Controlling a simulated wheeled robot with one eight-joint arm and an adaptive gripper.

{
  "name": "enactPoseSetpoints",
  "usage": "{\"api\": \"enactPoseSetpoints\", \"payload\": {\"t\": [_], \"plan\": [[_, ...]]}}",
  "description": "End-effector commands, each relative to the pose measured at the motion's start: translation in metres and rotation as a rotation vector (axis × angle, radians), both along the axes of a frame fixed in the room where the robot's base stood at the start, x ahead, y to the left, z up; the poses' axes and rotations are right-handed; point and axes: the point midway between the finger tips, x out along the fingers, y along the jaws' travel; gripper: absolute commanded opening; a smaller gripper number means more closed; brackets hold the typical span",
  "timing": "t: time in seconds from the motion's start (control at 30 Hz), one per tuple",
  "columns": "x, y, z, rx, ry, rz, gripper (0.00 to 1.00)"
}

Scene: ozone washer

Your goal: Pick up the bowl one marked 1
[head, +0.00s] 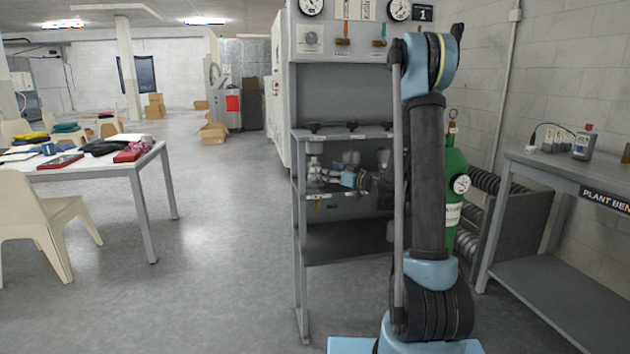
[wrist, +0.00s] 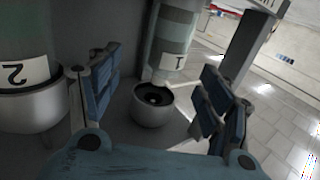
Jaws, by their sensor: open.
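Bowl one is a small grey metal bowl (wrist: 153,112) with a dark inside, in the middle of the wrist view. It stands below a grey-banded cylinder (wrist: 174,40) whose white label reads 1. My gripper (wrist: 160,78) is open, its blue-padded fingers showing on the left and right of the bowl in the picture. I see no finger touching the bowl, and the exact depth between them is hard to tell. In the head view my gripper (head: 350,178) is small, inside the shelf bay. Bowl one cannot be told apart there.
A larger-looking bowl (wrist: 32,108) under a label reading 2 is close on the left in the wrist view. A grey post (wrist: 243,42) stands at the right. The washer rack (head: 300,240) has a lower shelf, and a green gas cylinder (head: 453,190) stands beside it.

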Motion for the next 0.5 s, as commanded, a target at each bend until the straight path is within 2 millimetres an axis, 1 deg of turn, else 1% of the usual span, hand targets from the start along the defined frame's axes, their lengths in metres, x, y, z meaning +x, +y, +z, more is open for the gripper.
{"api": "enactPoseSetpoints", "payload": {"t": [0.03, 0.13, 0.37, 0.5], "plan": [[0.005, 0.007, 0.0, 0.0, 0.0, 0.001, 0.72], [0.012, 0.016, 0.0, 0.0, 0.0, 0.002, 0.72], [0.02, 0.024, 0.0, 0.0, 0.0, 0.0, 0.72], [0.024, 0.034, 0.002, 0.0, 0.0, 0.002, 0.72]]}}
